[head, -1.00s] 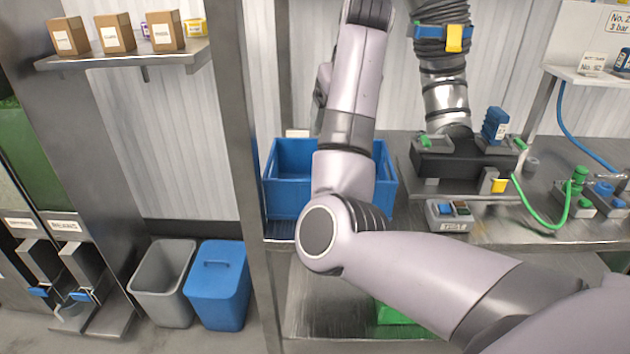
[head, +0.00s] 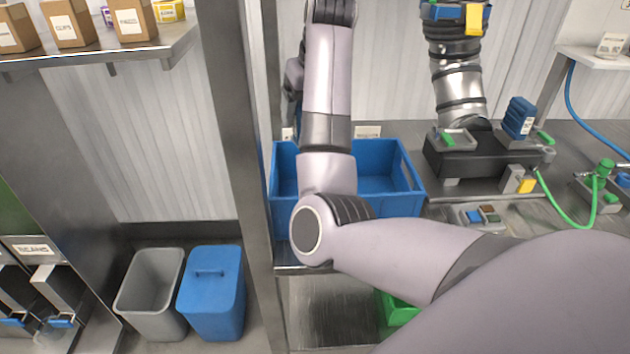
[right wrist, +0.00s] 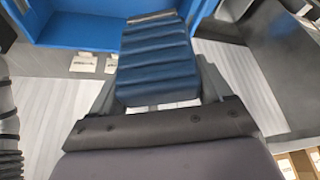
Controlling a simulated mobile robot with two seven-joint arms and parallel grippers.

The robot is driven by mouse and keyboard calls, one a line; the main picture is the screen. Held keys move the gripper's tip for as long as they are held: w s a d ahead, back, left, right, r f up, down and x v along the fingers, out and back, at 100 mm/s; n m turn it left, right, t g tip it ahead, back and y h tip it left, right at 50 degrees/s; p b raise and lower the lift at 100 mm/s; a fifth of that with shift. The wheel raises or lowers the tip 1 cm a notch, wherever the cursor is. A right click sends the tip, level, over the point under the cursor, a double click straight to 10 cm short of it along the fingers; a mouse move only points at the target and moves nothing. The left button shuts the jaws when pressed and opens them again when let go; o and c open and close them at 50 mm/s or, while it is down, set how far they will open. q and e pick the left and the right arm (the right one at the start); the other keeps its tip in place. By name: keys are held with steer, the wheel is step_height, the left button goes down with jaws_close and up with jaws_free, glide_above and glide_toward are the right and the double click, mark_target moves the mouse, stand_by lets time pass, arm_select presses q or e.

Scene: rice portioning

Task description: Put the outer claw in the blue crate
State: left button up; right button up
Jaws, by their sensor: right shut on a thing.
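The blue crate (head: 408,190) stands on the steel bench behind my right arm, which hides part of its left and front. It shows along the top of the right wrist view (right wrist: 85,22). My right gripper (right wrist: 158,85) is shut on a dark blue ribbed piece (right wrist: 155,55) with a pale far edge, which looks like the outer claw. In that view the piece overlaps the crate's edge; I cannot tell its height or whether it is over the opening. In the head view my right arm rises past the crate, and the gripper cannot be made out. My left gripper is not in view.
Right of the crate stand a black fixture (head: 470,160) with a blue block (head: 519,117) and a green hose (head: 570,215). A steel post (head: 237,150) rises left of the crate. Grey (head: 150,290) and blue (head: 212,290) bins stand on the floor.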

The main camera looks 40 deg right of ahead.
step_height(320, 180, down, 16)
steer(key=shift+w+f, duration=0.1)
steer(key=shift+f, duration=0.1)
steer(key=shift+f, duration=0.1)
stand_by(0.3)
steer(key=o, duration=1.4)
steer(key=shift+f, duration=0.1)
steer(key=v, duration=1.2)
steer(key=shift+a, duration=0.1)
